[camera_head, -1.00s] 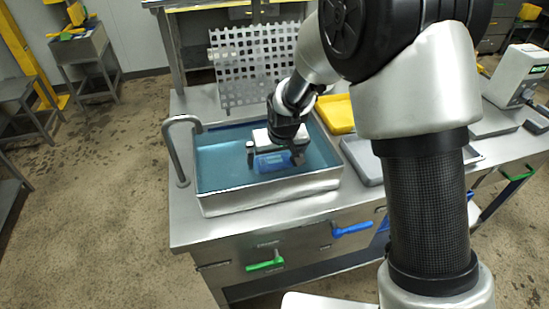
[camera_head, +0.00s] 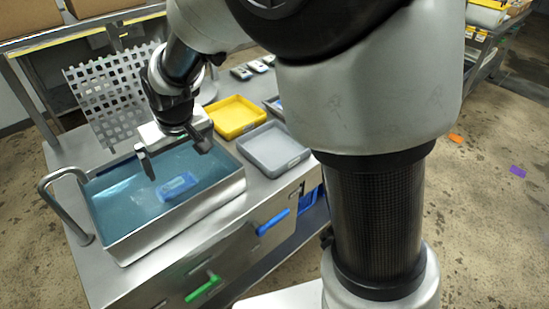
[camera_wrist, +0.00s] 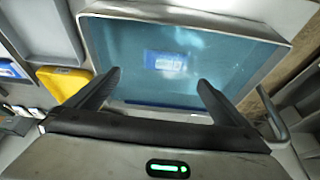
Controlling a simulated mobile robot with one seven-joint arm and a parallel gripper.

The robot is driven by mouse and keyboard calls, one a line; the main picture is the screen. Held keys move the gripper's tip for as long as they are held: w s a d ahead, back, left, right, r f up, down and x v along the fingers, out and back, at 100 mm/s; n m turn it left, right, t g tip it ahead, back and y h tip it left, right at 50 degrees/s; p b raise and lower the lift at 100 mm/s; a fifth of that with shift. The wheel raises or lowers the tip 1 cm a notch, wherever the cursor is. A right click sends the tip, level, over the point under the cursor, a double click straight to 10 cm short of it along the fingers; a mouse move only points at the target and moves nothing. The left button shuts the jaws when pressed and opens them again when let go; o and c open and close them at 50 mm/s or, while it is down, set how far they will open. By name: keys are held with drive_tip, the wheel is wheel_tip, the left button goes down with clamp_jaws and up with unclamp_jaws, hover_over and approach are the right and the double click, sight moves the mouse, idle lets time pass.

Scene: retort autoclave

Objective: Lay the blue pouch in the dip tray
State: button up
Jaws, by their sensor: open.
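The blue pouch (camera_head: 177,186) lies flat in the water-filled dip tray (camera_head: 185,222), toward its right side in the head view. In the wrist view the pouch (camera_wrist: 170,62) shows with a pale label, inside the tray (camera_wrist: 240,18) and clear of its walls. My gripper (camera_head: 172,150) is open and empty above the back part of the tray. In the wrist view its two fingers (camera_wrist: 158,88) stand wide apart, with the pouch beyond the fingertips and nothing between them.
A yellow tray (camera_head: 236,117) and a grey tray (camera_head: 272,150) stand right of the dip tray. A perforated metal panel (camera_head: 108,95) stands behind it, and a bent pipe (camera_head: 62,195) rises at its left. Blue (camera_head: 273,222) and green (camera_head: 203,289) handles are on the bench front.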

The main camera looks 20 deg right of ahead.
drive_tip(key=s+d+r+m, duration=0.2)
drive_tip(key=s+d+r, duration=0.6)
drive_tip(key=d, duration=0.4)
drive_tip(key=s+d+r+m+t+h, duration=0.1)
drive_tip(key=s+d+r, duration=0.3)
drive_tip(key=s+d, duration=0.5)
drive_tip(key=s+m+h, duration=0.1)
drive_tip(key=s, duration=0.2)
drive_tip(key=shift+s+d+m, duration=0.25)
drive_tip(key=shift+m, duration=0.15)
drive_tip(key=shift+r, duration=0.25)
